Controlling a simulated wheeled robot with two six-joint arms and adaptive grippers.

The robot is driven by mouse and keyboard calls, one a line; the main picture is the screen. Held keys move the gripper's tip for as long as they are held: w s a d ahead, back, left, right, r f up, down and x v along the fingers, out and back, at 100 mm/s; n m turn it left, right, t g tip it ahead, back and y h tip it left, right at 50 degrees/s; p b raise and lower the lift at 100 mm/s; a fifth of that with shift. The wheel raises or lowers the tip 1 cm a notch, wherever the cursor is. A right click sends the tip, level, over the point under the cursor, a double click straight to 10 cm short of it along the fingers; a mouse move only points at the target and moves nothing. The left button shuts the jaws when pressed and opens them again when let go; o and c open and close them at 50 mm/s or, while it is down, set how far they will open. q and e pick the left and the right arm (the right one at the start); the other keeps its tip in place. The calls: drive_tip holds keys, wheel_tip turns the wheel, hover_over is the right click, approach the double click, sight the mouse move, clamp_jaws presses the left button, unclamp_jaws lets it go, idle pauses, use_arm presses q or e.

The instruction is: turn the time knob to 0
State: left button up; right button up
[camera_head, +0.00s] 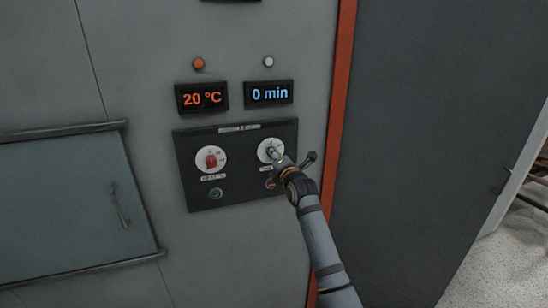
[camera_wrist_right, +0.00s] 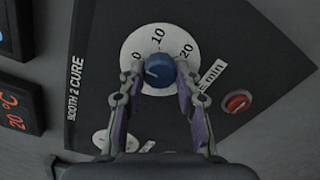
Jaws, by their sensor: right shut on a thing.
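The time knob (camera_wrist_right: 160,69) is blue and sits on a white dial (camera_wrist_right: 140,42) marked 0, 10 and 20. Its pale pointer line is toward the 0 side of the dial. In the head view the time dial (camera_head: 265,147) is partly covered by my gripper. The blue display (camera_head: 270,93) above reads "0 min". My right gripper (camera_wrist_right: 160,77) has its two fingers on either side of the knob and is shut on it; it also shows in the head view (camera_head: 276,154). My left gripper is not in view.
On the same black panel (camera_head: 190,190) are a red temperature knob (camera_head: 211,160), a green button (camera_head: 215,193) and a red button (camera_wrist_right: 237,102). The orange display (camera_head: 202,97) reads "20 °C". A handled door (camera_head: 75,200) is at left. An orange edge strip (camera_head: 341,90) runs right of the panel.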

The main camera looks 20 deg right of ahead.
drive_tip(key=shift+f, duration=0.1)
idle(0.3)
drive_tip(key=o, duration=1.2)
drive_tip(key=shift+c, duration=0.2)
drive_tip(key=s, duration=1.2)
drive_tip(key=shift+d, duration=0.2)
